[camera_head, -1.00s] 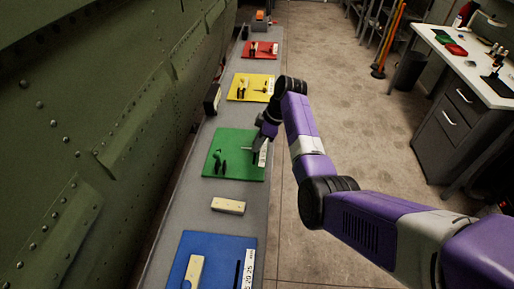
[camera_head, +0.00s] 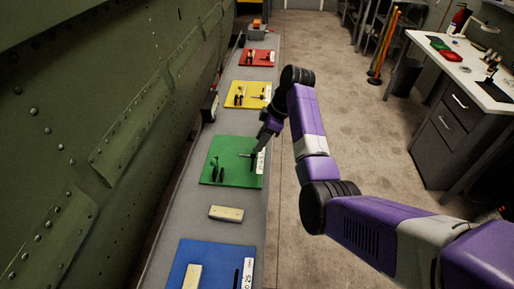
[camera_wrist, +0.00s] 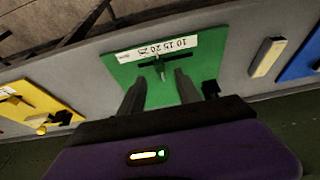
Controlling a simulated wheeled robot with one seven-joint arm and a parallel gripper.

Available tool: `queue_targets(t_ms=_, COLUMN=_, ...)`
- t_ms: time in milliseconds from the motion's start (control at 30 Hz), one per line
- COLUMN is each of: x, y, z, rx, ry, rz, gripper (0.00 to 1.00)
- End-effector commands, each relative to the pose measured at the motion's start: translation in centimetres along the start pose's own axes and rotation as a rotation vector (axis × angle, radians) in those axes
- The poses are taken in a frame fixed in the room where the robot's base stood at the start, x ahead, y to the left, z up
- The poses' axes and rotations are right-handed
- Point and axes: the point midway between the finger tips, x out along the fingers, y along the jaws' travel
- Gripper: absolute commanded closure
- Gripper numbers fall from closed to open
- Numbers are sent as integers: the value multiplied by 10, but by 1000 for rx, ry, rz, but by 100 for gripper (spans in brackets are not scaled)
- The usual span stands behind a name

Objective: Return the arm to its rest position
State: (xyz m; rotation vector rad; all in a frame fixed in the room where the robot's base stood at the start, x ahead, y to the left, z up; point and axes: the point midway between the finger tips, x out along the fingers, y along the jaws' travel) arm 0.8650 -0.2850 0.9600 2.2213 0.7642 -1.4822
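My arm reaches over the bench, and my gripper (camera_head: 259,145) is above the right side of the green mat (camera_head: 208,175). In the wrist view my gripper (camera_wrist: 158,85) has its two fingers apart, with nothing visible between them. A dark T-shaped tool (camera_wrist: 160,64) lies on the green mat beyond the fingertips, beside a white number strip (camera_wrist: 160,48). The tool appears apart from the fingers.
A grey bench (camera_head: 190,215) runs along the green riveted fuselage wall (camera_head: 90,120) on the left. It carries a cream block (camera_head: 226,213) and blue (camera_head: 220,262), yellow (camera_head: 240,88) and red (camera_head: 248,55) mats. Open floor (camera_head: 370,130) lies right, before a drawer desk (camera_head: 445,140).

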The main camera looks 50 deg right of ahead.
Motion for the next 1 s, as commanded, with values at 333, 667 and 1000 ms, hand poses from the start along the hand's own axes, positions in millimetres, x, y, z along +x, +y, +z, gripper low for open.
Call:
queue_targets(t_ms=333, x=-22, y=0, z=0, rx=1, ry=-1, rz=0, gripper=60)
queue_targets(t_ms=667, x=-22, y=0, z=0, rx=1, ry=-1, rz=0, gripper=60)
queue_targets(t_ms=1000, x=-24, y=23, z=-6, rx=107, ry=31, rz=92, gripper=60)
